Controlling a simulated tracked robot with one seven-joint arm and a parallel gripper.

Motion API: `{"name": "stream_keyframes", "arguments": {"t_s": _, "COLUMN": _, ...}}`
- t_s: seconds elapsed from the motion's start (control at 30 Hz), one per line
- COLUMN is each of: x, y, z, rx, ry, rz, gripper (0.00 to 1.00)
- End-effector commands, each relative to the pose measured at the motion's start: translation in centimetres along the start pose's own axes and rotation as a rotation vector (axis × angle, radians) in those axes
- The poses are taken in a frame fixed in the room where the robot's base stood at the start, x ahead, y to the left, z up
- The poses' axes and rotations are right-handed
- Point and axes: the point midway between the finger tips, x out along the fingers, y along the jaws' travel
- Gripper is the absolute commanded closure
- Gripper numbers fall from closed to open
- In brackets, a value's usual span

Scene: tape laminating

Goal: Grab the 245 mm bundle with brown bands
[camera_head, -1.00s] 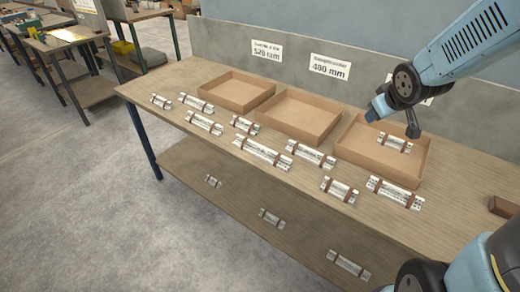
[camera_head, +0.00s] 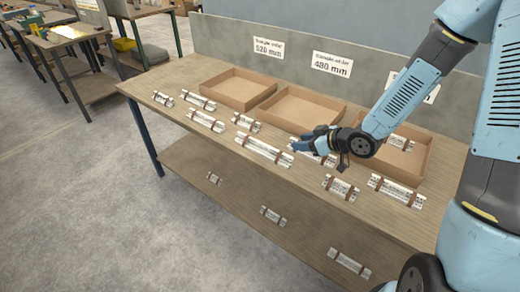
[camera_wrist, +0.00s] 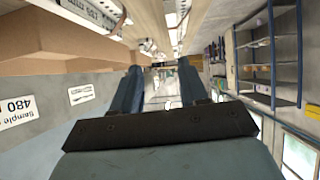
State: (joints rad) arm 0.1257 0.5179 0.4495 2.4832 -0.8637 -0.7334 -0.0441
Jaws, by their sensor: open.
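Several silver bundles with brown bands lie on the workbench in the head view, in different lengths. Short ones lie at the far left (camera_head: 163,98), in the middle (camera_head: 246,122) and near the front right (camera_head: 340,187). Longer ones include the middle bundle (camera_head: 263,150) and the right bundle (camera_head: 396,190). Their printed lengths are too small to read there, so I cannot tell which is 245 mm. My gripper (camera_head: 299,144) hovers over the bench, partly hiding another bundle (camera_head: 327,160). In the wrist view my gripper (camera_wrist: 162,88) has its fingers apart with nothing between them.
Three cardboard trays stand along the back: left (camera_head: 235,103), middle (camera_head: 280,121) and right (camera_head: 412,173). The right tray holds a bundle (camera_head: 399,143). A grey back panel (camera_head: 215,45) carries length signs. Bundles also lie on the lower shelf (camera_head: 235,200).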

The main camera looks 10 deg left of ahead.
Motion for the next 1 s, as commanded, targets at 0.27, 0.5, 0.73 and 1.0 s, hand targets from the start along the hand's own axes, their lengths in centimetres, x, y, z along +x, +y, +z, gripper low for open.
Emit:
{"name": "stream_keyframes", "arguments": {"t_s": 0.27, "x": 1.6, "y": -1.4, "z": -0.1, "rx": 0.011, "ry": 0.057, "rz": -0.051, "gripper": 0.57}}
{"name": "stream_keyframes", "arguments": {"t_s": 0.5, "x": 5.4, "y": -1.7, "z": -0.4, "rx": 0.010, "ry": 0.056, "rz": -0.054, "gripper": 0.57}}
{"name": "stream_keyframes", "arguments": {"t_s": 0.73, "x": 8.7, "y": -1.9, "z": -0.6, "rx": 0.010, "ry": 0.056, "rz": -0.053, "gripper": 0.57}}
{"name": "stream_keyframes", "arguments": {"t_s": 1.0, "x": 10.0, "y": -2.0, "z": -0.7, "rx": 0.009, "ry": 0.055, "rz": -0.052, "gripper": 0.57}}
